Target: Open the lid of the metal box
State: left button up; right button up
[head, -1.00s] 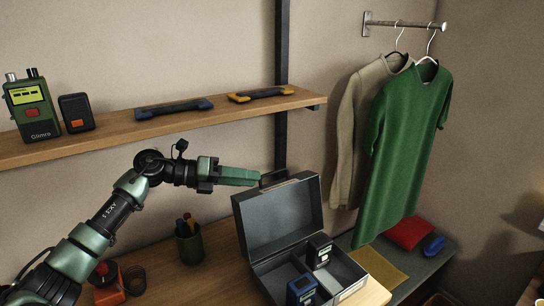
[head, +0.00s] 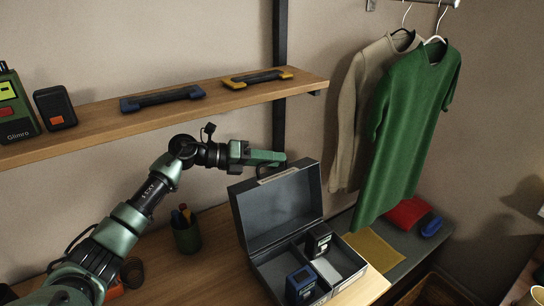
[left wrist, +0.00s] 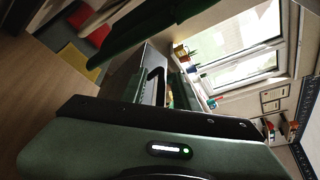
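The grey metal box (head: 262,267) stands on the wooden desk with its lid (head: 275,208) raised steeply, leaning back. A handle (head: 272,172) shows at the lid's top edge. My left gripper (head: 283,158) is at that top edge, just behind and above the handle; I cannot tell whether it touches. Its finger gap does not show clearly. In the left wrist view the box (left wrist: 125,72) and the dark handle (left wrist: 156,76) show beyond my gripper's green body. Inside the box are a black device (head: 318,241) and a blue device (head: 301,284). My right gripper is not in view.
A wooden shelf (head: 222,100) above holds two handles and two devices. A green pen cup (head: 187,236) stands left of the box. A green shirt (head: 412,130) and a beige shirt (head: 350,135) hang at right. A yellow cloth (head: 376,250) lies right of the box.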

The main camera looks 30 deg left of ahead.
pick_arm(q)
grip_shut()
dwell(1.4)
